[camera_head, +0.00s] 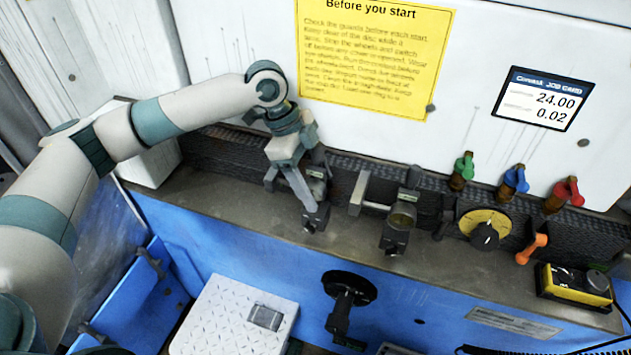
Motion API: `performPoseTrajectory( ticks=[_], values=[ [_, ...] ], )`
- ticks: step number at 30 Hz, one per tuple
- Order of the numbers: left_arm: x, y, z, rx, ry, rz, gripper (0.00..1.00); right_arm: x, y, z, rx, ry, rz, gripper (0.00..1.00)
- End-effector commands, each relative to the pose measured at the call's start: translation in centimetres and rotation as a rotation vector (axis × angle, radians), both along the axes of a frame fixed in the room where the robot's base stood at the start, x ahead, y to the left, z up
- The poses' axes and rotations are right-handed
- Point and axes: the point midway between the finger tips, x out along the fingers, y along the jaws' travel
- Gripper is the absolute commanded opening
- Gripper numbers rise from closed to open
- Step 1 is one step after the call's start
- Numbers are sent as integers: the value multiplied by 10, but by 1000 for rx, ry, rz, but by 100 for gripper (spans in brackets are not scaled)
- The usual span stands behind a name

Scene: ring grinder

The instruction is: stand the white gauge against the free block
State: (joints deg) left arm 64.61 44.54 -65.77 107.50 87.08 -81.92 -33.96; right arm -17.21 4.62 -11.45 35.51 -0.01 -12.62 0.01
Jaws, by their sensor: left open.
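My left gripper (294,178) is open, fingers pointing down, above the metal ledge. It is close to a dark block (315,213) with a pale grey bar beside it. I cannot tell whether the fingers touch the bar. I cannot tell which block is the free one. No white gauge can be made out for certain. My right gripper is not in view.
The grey ledge (240,207) runs along a white wall (225,40). Green, blue and red valves (515,180), a yellow dial (485,226) and a yellow box (573,283) are at the right. A black handwheel (349,287) juts below the ledge, beside a white box (235,320).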

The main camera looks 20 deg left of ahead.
Motion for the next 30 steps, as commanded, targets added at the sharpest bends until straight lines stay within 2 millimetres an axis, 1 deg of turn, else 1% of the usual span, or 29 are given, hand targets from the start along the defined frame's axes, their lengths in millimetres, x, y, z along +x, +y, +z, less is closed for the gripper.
performPoseTrajectory(
  ticks=[4,8,11,18,24,30],
  values=[
    [1,2,5,0,-1,0,67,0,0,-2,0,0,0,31],
    [1,7,16,0,-2,2,67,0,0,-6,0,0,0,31],
    [1,13,29,1,-4,2,67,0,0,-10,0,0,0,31],
    [2,29,69,0,-4,2,67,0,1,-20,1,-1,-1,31],
    [2,40,97,0,-3,1,67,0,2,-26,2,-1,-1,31],
    [2,45,111,0,-1,0,67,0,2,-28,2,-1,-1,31]
  ],
)
